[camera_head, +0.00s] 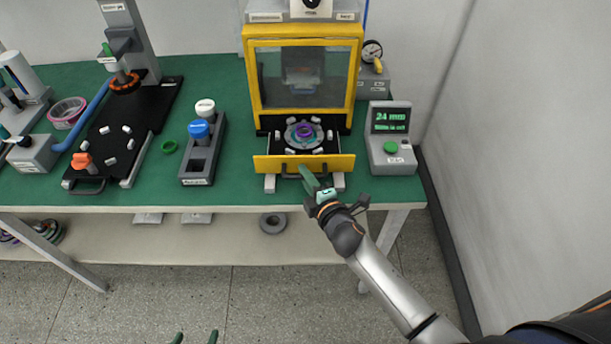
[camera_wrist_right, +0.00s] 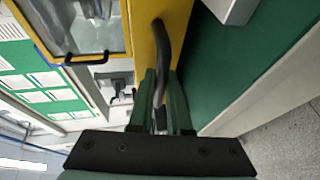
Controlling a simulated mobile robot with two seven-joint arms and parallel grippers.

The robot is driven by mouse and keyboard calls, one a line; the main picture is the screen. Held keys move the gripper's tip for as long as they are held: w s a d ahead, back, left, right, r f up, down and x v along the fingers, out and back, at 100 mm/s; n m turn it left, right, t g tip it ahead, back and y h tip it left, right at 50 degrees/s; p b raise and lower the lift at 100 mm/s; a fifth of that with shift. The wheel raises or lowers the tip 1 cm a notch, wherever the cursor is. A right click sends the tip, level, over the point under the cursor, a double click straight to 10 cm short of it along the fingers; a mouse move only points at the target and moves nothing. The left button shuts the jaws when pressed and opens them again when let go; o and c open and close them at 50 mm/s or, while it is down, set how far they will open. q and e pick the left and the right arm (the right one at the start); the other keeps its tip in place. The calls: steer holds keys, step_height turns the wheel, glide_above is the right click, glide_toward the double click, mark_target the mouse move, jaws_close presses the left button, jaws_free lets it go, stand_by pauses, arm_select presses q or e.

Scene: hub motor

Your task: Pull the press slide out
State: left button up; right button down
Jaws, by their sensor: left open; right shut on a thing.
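The press slide (camera_head: 275,165) has a yellow front plate with a dark bar handle. It stands forward of the yellow press (camera_head: 303,75), and its black bed shows in front of the press. A round grey fixture with a purple ring (camera_head: 304,131) and several small white blocks lie on the bed. My right gripper (camera_head: 308,173) is shut on the handle; in the right wrist view its green fingers lie on both sides of the black handle (camera_wrist_right: 163,45). My left gripper (camera_head: 195,338) is open and empty at the bottom edge, with only its fingertips showing.
A grey display box (camera_head: 391,138) with a green button stands right of the slide and reads 24 mm. A holder (camera_head: 203,152) with blue and white knobs stands left. The table (camera_head: 230,190) ends just in front of the slide.

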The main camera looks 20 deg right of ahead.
steer(key=c, duration=0.9)
jaws_free()
steer(key=shift+o, duration=0.2)
steer(key=v, duration=1.2)
steer(key=shift+s, duration=0.25)
steer(key=s+f+m+g, duration=0.6)
steer(key=s+f+m, duration=0.7)
steer(key=m, duration=0.3)
steer(key=shift+s+f+g, duration=0.3)
steer(key=shift+s+f, duration=0.1)
steer(key=shift+f, duration=0.5)
